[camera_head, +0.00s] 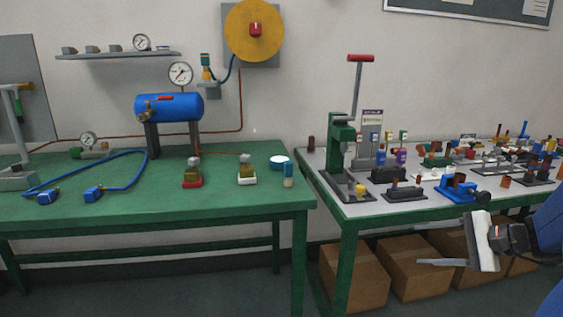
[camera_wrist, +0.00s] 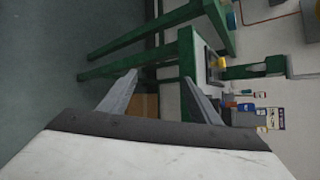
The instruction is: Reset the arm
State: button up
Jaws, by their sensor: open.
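My gripper (camera_head: 440,263) is at the lower right in the head view, in front of the right-hand table and below its top. It points left and holds nothing. In the wrist view my gripper (camera_wrist: 165,95) shows two grey fingers spread apart with empty space between them. The wrist view is turned on its side and shows green table legs and floor beyond the fingers. Part of my blue arm shows at the right edge of the head view.
The green table (camera_head: 240,206) at left carries a blue tank (camera_head: 178,107) and a blue hose (camera_head: 128,184). The right table (camera_head: 365,211) holds a green press (camera_head: 342,140), a blue vise (camera_head: 458,190) and many small parts. Cardboard boxes (camera_head: 352,277) stand beneath it.

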jog(key=s+a+f+n+g+h, duration=0.1)
jog(key=s+a+f+n+g, duration=0.15)
jog(key=a, duration=0.25)
jog(key=s+a+f+n+g, duration=0.1)
jog(key=s+a+n+g, duration=0.1)
jog(key=s+a+n, duration=0.3)
jog(key=s+a+n+h, duration=0.4)
jog(key=s+n+h, duration=0.2)
jog(key=s+n, duration=0.2)
jog(key=shift+s+f+h, duration=0.25)
jog(key=shift+s+h, duration=0.05)
jog(key=shift+h, duration=0.1)
